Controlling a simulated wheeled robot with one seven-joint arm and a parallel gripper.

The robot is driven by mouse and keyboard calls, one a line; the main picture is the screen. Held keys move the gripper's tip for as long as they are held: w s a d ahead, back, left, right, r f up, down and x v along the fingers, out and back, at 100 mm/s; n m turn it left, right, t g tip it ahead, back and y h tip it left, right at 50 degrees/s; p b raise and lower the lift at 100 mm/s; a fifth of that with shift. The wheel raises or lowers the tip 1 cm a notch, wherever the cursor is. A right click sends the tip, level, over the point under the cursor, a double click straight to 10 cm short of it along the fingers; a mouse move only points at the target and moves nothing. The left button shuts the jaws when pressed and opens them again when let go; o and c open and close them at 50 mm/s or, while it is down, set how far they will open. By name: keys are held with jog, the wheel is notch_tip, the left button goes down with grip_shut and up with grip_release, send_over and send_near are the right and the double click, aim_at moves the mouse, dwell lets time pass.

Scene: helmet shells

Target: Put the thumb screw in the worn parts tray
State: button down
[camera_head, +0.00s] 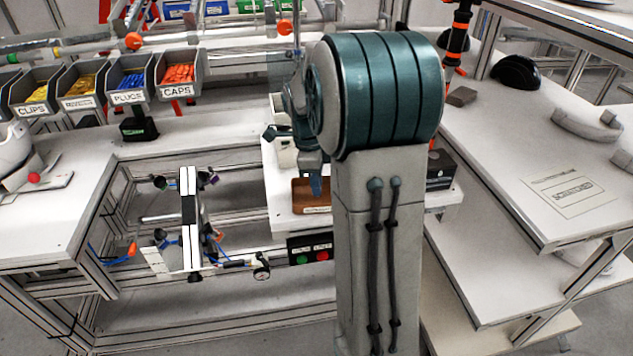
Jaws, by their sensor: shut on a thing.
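My gripper (316,186) points down over a small brown tray (300,197) on the white bench behind my arm. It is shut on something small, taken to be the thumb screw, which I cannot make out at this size. The tray has a pale label on its front edge, too small to read; it may be the worn parts tray. My arm hides the right side of the tray area. I cannot tell whether the fingertips are inside the tray or above it.
A black box (440,170) sits right of my arm. A button box (310,247) with green and red buttons hangs at the bench front. A fixture with a gauge (261,272) stands left. Labelled bins (178,78) line the back left.

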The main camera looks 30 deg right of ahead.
jog(key=shift+f, duration=0.5)
jog(key=shift+f, duration=0.1)
jog(key=c, duration=1.3)
grip_release()
notch_tip(320, 180, up, 12)
jog(key=a+f, duration=0.1)
jog(key=s+a+f+n+t, duration=0.2)
jog(key=s+a+n, duration=0.4)
jog(key=s+n, duration=0.3)
jog(key=s+a+f+n+t+y, duration=0.1)
jog(key=s+a+f+n, duration=0.2)
jog(key=s+a+n, duration=0.3)
jog(key=shift+s+a+f+n+t, duration=0.3)
jog(key=shift+s+n, duration=1.8)
jog(key=shift+n, duration=2.7)
